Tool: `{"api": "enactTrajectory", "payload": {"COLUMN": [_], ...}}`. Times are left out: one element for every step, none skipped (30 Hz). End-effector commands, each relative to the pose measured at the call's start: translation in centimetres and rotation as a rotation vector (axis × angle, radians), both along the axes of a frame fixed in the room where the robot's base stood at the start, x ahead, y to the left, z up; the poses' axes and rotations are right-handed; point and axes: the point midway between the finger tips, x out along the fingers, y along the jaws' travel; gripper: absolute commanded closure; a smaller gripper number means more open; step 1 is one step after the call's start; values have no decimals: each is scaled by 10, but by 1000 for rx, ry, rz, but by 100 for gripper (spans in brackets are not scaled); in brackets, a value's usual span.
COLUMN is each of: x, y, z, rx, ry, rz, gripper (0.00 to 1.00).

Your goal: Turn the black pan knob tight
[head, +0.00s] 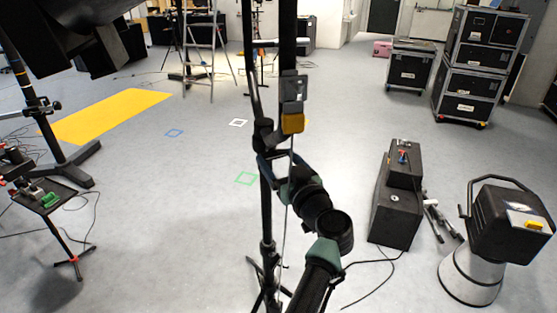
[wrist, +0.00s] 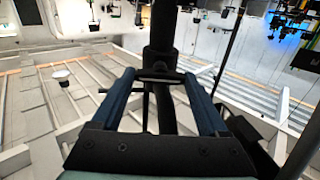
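A tall black stand post (head: 287,35) rises in the middle of the head view. A dark joint (head: 264,135) sits on it, next to a grey box (head: 293,88) and an orange-yellow block (head: 292,123). My gripper (head: 268,160) is just below that joint. In the wrist view, the blue fingers of my gripper (wrist: 159,74) are apart, on either side of a black column (wrist: 160,40). A short dark bar (wrist: 159,77) spans the space between the fingertips; it may be the pan knob. I cannot tell whether the fingers press on it.
A thin black rod (head: 247,45) runs close left of the post. At right stand a black box (head: 397,215) and a lamp-like unit (head: 512,225). A small tray stand (head: 50,200) is at left. Cables lie on the floor, which is clear at middle left.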

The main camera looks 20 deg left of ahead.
Motion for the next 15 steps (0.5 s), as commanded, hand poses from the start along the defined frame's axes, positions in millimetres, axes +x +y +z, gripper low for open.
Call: {"api": "enactTrajectory", "payload": {"x": [0,0,0,0,0,0,0,0,0,0,0,0,0,0,0], "y": [0,0,0,0,0,0,0,0,0,0,0,0,0,0,0], "z": [0,0,0,0,0,0,0,0,0,0,-1,-1,-1,-1,-1], "rx": [0,0,0,0,0,0,0,0,1,2,4,8,12,18,27], "ry": [0,0,0,0,0,0,0,0,1,2,4,8,11,16,25], "rz": [0,0,0,0,0,0,1,1,1,1,1,1,1,1,1], "gripper": [45,50,58,63,68,76,78,78,78,78,78,78,78,78,78]}}
